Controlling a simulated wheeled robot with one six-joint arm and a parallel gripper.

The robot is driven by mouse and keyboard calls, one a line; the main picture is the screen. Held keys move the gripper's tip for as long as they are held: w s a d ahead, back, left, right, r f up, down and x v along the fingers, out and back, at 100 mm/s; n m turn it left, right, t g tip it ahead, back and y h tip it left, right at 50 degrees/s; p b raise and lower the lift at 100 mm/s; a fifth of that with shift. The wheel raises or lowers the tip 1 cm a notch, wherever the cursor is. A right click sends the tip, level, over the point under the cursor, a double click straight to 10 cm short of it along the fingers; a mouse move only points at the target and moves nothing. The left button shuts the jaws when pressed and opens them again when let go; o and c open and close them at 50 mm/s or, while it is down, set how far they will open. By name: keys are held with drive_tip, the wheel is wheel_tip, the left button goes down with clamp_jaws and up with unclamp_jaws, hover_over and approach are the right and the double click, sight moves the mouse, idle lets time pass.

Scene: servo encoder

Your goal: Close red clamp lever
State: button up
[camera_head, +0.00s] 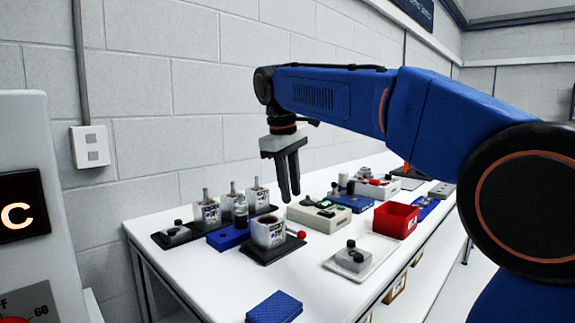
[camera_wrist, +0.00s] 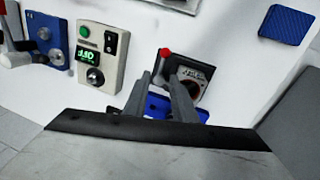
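The red clamp lever's round knob (camera_head: 301,234) sticks out to the right of a black clamp base (camera_head: 285,251) that holds a grey servo body (camera_head: 268,233). In the wrist view the red knob (camera_wrist: 165,53) lies just beyond my fingertips, beside the black clamp base (camera_wrist: 203,70). My gripper (camera_head: 290,198) points down above the table, behind and above the lever, apart from it. The wrist view shows my gripper (camera_wrist: 160,76) with a gap between its fingers and nothing held. The fingers hide part of the clamp there.
A beige control box (camera_head: 319,215) stands right of the clamp, and a blue block (camera_head: 228,237) to its left. A red bin (camera_head: 396,219) and a white tray (camera_head: 362,261) are farther right. A blue pad (camera_head: 274,307) lies in front. Bare table separates the clamp and pad.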

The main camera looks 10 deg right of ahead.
wheel_tip(320, 180, up, 6)
drive_tip(key=a, duration=0.1)
drive_tip(key=shift+s+r, duration=0.25)
drive_tip(key=shift+s, duration=0.15)
